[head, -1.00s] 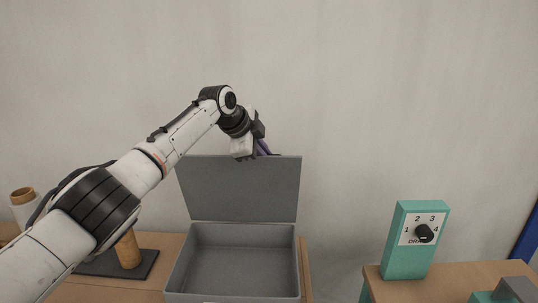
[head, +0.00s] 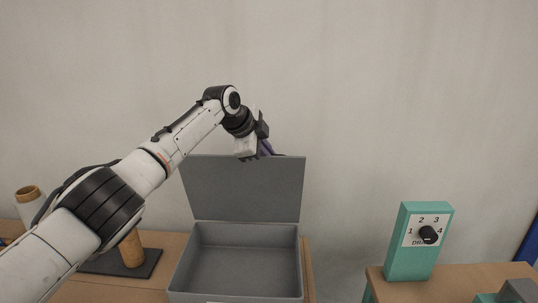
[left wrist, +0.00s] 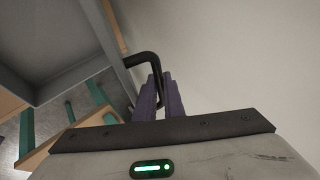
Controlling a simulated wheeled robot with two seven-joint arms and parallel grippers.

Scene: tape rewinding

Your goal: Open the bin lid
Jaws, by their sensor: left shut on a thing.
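The grey bin (head: 237,262) stands on the table with its lid (head: 240,190) raised about upright at the back, so its inside is in view and looks empty. My left gripper (head: 264,150) is at the lid's top edge. In the left wrist view its purple fingers (left wrist: 163,95) are shut on the dark bent lid handle (left wrist: 145,59). The lid's underside and the bin's inside show at the left of that view (left wrist: 45,45). In the head view the handle is hidden behind the lid and gripper. My right gripper is not in view.
A spool (head: 28,203) stands at the far left, and a wooden post (head: 131,249) on a dark base (head: 145,267) is left of the bin. A teal dial box (head: 417,243) stands on a second table at right. The wall is close behind the lid.

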